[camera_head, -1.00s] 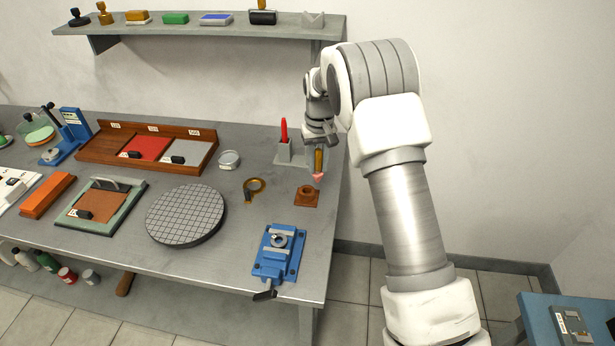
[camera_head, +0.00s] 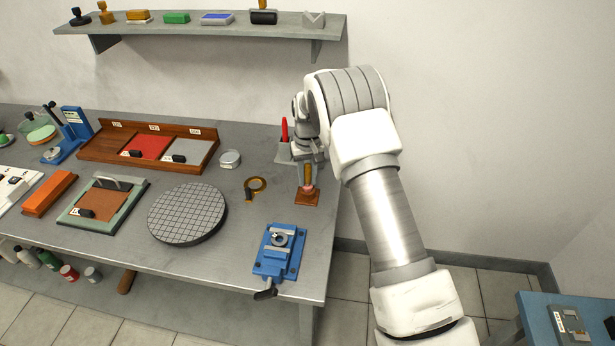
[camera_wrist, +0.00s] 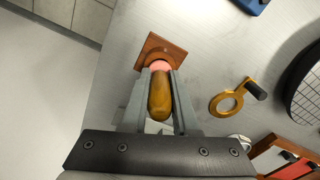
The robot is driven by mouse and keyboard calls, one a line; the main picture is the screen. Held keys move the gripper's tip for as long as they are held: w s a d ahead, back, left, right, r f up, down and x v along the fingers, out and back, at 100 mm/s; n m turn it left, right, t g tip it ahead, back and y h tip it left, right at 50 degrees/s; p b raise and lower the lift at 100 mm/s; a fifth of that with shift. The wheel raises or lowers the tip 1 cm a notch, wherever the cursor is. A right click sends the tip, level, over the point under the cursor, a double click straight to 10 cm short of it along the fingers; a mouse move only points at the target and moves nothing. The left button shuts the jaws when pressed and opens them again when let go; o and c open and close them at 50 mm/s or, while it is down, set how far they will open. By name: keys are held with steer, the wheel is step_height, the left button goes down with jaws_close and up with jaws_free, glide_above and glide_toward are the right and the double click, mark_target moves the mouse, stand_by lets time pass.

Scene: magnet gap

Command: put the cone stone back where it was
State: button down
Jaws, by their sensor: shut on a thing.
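The cone stone has a brown handle (camera_wrist: 160,98) and a pink stone end (camera_wrist: 160,66). My gripper (camera_wrist: 158,80) is shut on it, one finger on each side of the handle. In the head view the cone stone (camera_head: 308,173) is upright, with its pink end down at the square brown wooden block (camera_head: 306,199). In the wrist view the block (camera_wrist: 160,48) lies right beyond the pink end. The pink end covers the block's middle, and I cannot tell how deep it sits there.
A grey holder with a red tool (camera_head: 284,130) stands just behind. A brass ring with a black handle (camera_head: 256,184) lies left of the block, and a blue vise (camera_head: 279,252) stands in front. The bench's right edge is close by.

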steer(key=shift+f, duration=0.25)
steer(key=c, duration=0.7)
jaws_free()
